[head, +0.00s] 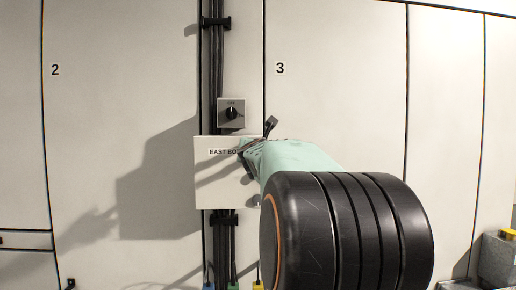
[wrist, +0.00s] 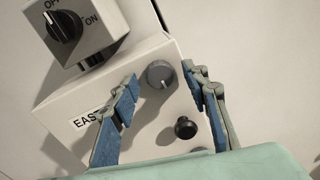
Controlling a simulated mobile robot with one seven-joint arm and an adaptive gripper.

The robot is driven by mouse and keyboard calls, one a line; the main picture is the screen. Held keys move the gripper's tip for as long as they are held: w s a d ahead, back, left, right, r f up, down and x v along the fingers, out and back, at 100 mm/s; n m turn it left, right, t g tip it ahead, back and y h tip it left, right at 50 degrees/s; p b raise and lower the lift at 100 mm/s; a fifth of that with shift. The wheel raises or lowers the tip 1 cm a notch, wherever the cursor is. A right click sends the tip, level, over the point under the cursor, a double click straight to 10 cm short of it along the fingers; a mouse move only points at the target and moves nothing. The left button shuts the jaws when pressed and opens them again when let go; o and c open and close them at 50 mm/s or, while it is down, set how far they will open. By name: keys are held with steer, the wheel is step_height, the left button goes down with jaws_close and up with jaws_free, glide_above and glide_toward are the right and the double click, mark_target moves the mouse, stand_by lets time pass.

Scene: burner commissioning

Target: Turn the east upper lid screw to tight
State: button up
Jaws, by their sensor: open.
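The east box (head: 222,190) is a pale box on the wall, its "EAST" label partly covered by my gripper (head: 257,137) in the head view. In the wrist view, a grey slotted round screw (wrist: 159,74) sits near the upper edge of the box lid (wrist: 150,125); it looks like the upper lid screw. My gripper (wrist: 160,77) is open, with one blue-padded finger on either side of that screw in the picture. I cannot tell whether the fingertips reach it. The screw is hidden in the head view.
A black knob (wrist: 185,127) stands out from the lid below the screw, between the fingers. A rotary switch (head: 231,113) marked OFF and ON is just above the box. Dark vertical conduits (head: 212,75) run behind. Wall panels on both sides are clear.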

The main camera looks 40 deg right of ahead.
jaws_close()
